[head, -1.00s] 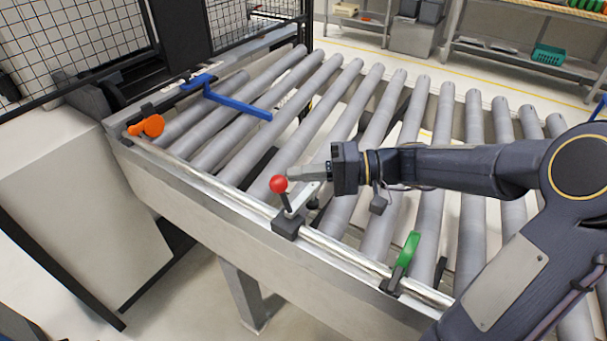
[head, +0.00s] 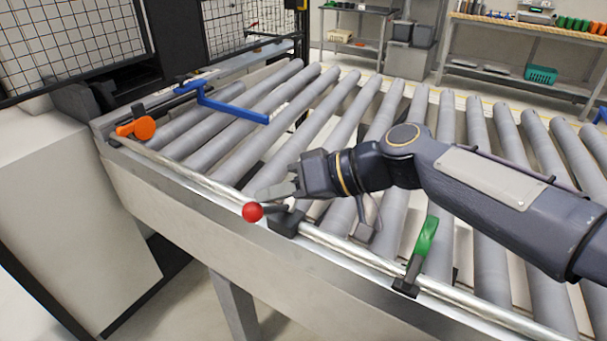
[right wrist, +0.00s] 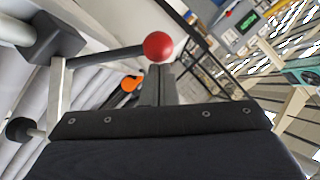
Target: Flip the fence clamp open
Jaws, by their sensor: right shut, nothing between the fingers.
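The fence clamp (head: 287,222) is a dark block on the near rail of the roller conveyor. Its dark lever ends in a red ball (head: 252,212) and lies tilted low toward the left, over the rail's outer edge. My right gripper (head: 264,194) is shut and empty, its fingertips just above and behind the red ball. In the right wrist view the red ball (right wrist: 158,46) sits at the tips of my closed fingers (right wrist: 160,84); I cannot tell whether they touch. The lever runs left from the ball to the block (right wrist: 55,38). My left gripper is out of view.
A green-handled clamp (head: 421,250) stands on the same rail to the right, and an orange knob (head: 137,129) at its left end. A blue bar (head: 225,105) lies above the rollers. A mesh fence (head: 70,40) stands at the back left.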

